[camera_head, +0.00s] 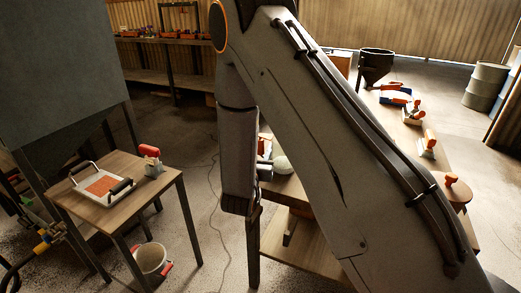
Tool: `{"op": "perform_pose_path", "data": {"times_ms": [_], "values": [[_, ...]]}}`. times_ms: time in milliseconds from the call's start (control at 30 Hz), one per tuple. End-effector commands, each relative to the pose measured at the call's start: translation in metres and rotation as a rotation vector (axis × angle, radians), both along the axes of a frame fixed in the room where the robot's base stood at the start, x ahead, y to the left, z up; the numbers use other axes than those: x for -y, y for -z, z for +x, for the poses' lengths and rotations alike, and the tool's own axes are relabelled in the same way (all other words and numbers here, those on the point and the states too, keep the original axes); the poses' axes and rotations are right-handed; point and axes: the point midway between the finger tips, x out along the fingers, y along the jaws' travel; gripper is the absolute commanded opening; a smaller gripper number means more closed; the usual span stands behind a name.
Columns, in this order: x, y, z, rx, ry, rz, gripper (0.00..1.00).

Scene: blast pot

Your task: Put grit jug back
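A small pale vessel with a red-orange handle (152,162) stands upright at the right back of the small wooden table (133,182). It may be the grit jug, but I cannot tell for sure. My arm crosses the middle of the view, and its forearm hangs down to the right of that table, apart from the vessel. My gripper (242,206) is at the lower end of this forearm. Its fingers cannot be made out, so I cannot see whether it is open or holds anything.
A tray (82,198) with orange grit and dark handles lies on the small table, below a grey hopper (60,75). A pale bucket (152,260) stands on the floor. A long bench (440,165) behind my arm holds several orange-handled tools. A black funnel pot (375,66) stands farther back.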

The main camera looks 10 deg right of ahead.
Motion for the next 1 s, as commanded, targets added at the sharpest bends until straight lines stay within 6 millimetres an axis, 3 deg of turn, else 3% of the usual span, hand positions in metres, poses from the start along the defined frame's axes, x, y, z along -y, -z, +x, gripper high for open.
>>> {"op": "perform_pose_path", "data": {"times_ms": [133, 267, 700, 1000], "values": [[-0.001, -0.004, -0.001, 0.0, -0.001, 0.0, 0.39], [-0.008, -0.002, -0.015, -0.003, -0.003, -0.001, 0.39], [-0.044, -0.003, -0.092, -0.001, -0.003, 0.0, 0.39], [-0.051, -0.003, -0.109, 0.0, 0.0, 0.001, 0.39]]}}
